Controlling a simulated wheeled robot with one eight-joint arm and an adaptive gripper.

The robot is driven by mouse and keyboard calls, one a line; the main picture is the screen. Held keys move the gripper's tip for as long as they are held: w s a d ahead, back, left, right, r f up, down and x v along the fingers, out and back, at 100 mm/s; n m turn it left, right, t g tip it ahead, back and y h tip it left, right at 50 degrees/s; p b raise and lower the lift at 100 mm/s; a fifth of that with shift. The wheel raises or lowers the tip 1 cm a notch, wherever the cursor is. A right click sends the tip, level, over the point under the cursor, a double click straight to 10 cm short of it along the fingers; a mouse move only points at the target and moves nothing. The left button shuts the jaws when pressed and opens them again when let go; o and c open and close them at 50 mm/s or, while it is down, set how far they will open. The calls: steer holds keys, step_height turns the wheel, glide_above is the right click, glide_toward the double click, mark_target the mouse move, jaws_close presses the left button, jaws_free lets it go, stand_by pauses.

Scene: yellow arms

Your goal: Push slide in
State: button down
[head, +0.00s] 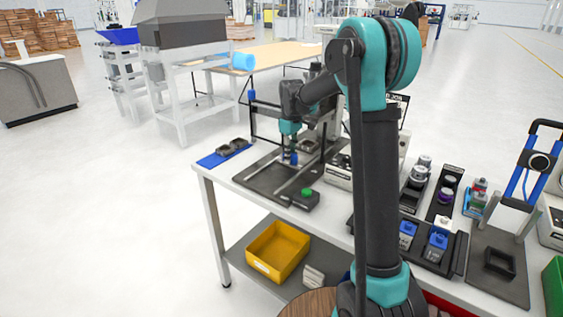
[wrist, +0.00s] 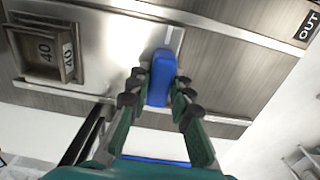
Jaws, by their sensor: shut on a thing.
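The slide (wrist: 95,35) is a pale metal plate lying on a brushed metal base (wrist: 90,105) in the wrist view. Its upright blue handle (wrist: 161,80) stands between the fingers of my gripper (wrist: 157,92). The fingers are shut on the handle from both sides. In the head view my gripper (head: 290,150) points down over the fixture's dark base plate (head: 262,180), with the blue handle mostly hidden beneath it. A square nest with a part marked 40 (wrist: 45,50) sits at the left of the wrist view.
A box with a green button (head: 306,194) stands at the plate's front corner. A blue mat (head: 212,159) with dark parts lies to the left. Bins and trays with small parts (head: 432,240) fill the bench to the right. A yellow bin (head: 277,250) sits on the lower shelf.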

steer(key=shift+w+d, duration=0.65)
steer(key=shift+w, duration=0.25)
steer(key=c, duration=1.4)
jaws_free()
steer(key=shift+w+d, duration=0.1)
steer(key=shift+o, duration=0.2)
steer(key=shift+r, duration=0.1)
step_height(320, 180, up, 12)
